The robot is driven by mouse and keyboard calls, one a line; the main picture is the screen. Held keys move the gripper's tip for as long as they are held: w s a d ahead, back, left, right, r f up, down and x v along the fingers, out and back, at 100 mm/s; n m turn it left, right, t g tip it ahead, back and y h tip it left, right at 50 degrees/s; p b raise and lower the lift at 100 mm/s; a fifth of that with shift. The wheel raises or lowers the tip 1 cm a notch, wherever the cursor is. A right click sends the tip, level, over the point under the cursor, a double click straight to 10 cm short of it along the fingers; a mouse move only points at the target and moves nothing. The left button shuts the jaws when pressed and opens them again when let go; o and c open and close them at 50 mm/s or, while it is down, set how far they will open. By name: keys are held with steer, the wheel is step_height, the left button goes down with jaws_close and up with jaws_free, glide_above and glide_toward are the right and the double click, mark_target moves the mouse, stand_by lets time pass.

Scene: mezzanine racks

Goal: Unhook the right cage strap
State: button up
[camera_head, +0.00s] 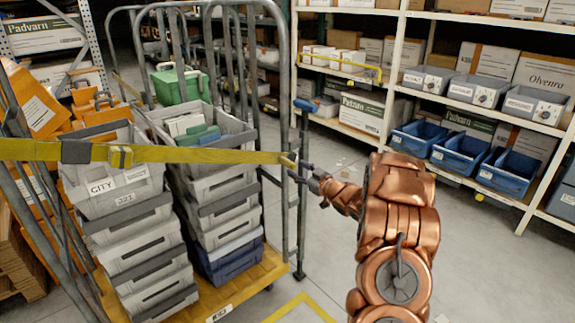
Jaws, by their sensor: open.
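A yellow strap (200,155) runs across the front of a roll cage (284,130) from the left edge of the view to the cage's right post. It has a dark buckle patch (75,152) and a yellow clip near its left part. The strap's right end has a small hook (288,162) at the right post. My gripper (301,170) is at that post, right beside the hook. It is open. The fingers are small and dark here, and I cannot tell whether they touch the hook or strap.
Stacked grey crates (122,192) and a green case (180,84) fill the cage, on a yellow base (250,282). Orange bins (35,105) stand at left. Shelves with blue bins (461,152) and boxes stand at right. Grey floor between cage and shelves is mostly clear.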

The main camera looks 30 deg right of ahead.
mark_target(288, 163)
steer(key=shift+w+a, duration=0.15)
steer(key=shift+w, duration=0.9)
steer(key=shift+w+a, duration=0.2)
steer(key=shift+w, duration=0.8)
steer(key=shift+w+a, duration=0.15)
steer(key=shift+w, duration=0.9)
jaws_close()
